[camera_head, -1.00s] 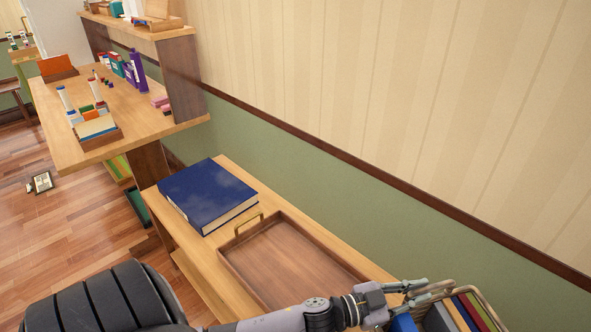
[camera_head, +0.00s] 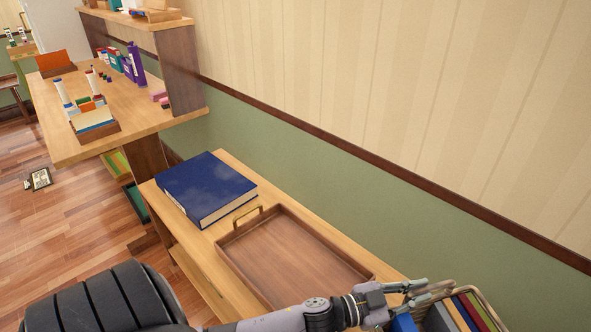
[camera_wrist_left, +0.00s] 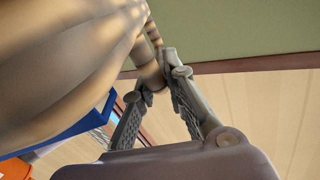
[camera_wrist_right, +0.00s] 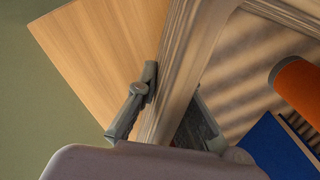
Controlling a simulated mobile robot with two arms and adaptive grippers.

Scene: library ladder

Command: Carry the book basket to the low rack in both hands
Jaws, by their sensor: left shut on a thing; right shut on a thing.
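The book basket (camera_head: 488,306) is at the lower right edge of the head view, with several books (camera_head: 462,312) upright in it; most of it is cut off. My left gripper (camera_head: 418,290) is shut on the near-left part of its rim; the left wrist view shows the fingers (camera_wrist_left: 158,100) around a rounded basket bar (camera_wrist_left: 152,72). In the right wrist view my right gripper (camera_wrist_right: 172,100) is shut on a pale basket bar (camera_wrist_right: 185,60). The right gripper is out of the head view. The low rack (camera_head: 210,235) stands along the wall, left of the basket.
On the rack's top lie a thick blue book (camera_head: 205,188) and a brown wooden tray (camera_head: 290,258) with a brass handle. A desk (camera_head: 130,105) with stationery stands beyond. A small framed item (camera_head: 40,179) lies on the floor. The green and striped wall bounds the right.

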